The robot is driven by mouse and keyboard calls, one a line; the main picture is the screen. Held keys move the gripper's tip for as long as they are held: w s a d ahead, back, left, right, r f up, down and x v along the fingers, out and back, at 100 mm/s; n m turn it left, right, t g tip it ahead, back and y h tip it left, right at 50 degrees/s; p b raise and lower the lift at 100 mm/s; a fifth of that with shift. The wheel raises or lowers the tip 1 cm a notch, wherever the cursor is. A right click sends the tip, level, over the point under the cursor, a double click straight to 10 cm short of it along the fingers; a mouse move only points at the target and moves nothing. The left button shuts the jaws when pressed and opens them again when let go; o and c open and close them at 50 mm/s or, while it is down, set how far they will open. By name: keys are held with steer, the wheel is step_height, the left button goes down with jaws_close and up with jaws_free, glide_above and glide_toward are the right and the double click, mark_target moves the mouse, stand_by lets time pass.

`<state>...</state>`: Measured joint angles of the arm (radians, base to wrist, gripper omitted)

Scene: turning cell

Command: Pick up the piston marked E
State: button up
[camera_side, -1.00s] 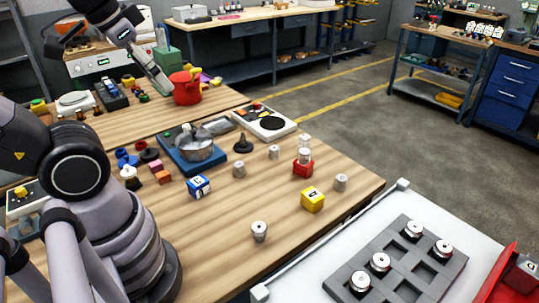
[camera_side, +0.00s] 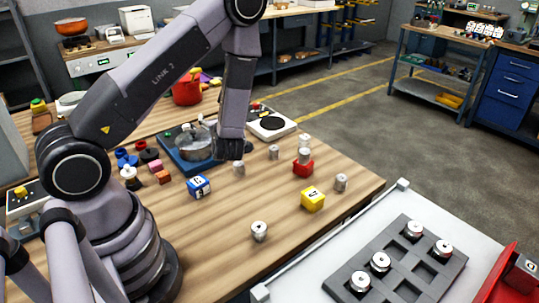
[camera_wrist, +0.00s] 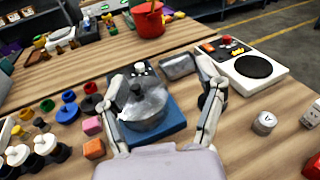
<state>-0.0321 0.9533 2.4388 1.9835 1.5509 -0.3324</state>
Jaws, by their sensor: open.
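Several small silver pistons stand upright on the wooden table: one at the front (camera_side: 259,231), one at the right (camera_side: 340,182), one at the back (camera_side: 273,152), and one just below my gripper in the picture (camera_side: 239,169). Another piston (camera_side: 304,155) stands on a red block. Their marks are too small to read, so I cannot tell which is E. My gripper (camera_side: 234,149) is above the table. In the wrist view my gripper (camera_wrist: 171,66) has its fingers spread wide and empty, with a piston (camera_wrist: 264,122) to their right.
A grey pocketed tray (camera_side: 398,267) at the front right holds several pistons. A metal pot (camera_wrist: 147,106) on a blue base lies beyond my fingers. A yellow lettered cube (camera_side: 313,199) and a blue-white cube (camera_side: 199,187) stand among the pistons.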

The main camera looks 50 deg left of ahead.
mark_target(238, 166)
steer(key=d+f+m+t+h, duration=0.1)
steer(key=d+f+m+h, duration=0.1)
steer(key=f, duration=0.3)
steer(key=d+f+m+t+h, duration=0.1)
steer(key=d+f+m+h, duration=0.1)
steer(key=f, duration=0.3)
steer(key=d+f+m+t+h, duration=0.1)
steer(key=f+m+t+h, duration=0.1)
steer(key=f, duration=0.4)
steer(key=shift+w+d, duration=0.1)
steer(key=shift+d, duration=0.3)
steer(key=shift+w+a+f+m, duration=0.15)
steer(key=shift+w+f+m, duration=0.05)
steer(key=shift+w+m, duration=0.1)
steer(key=x, duration=0.6)
steer(key=shift+w+a+f, duration=0.1)
steer(key=shift+w+a, duration=0.05)
jaws_close()
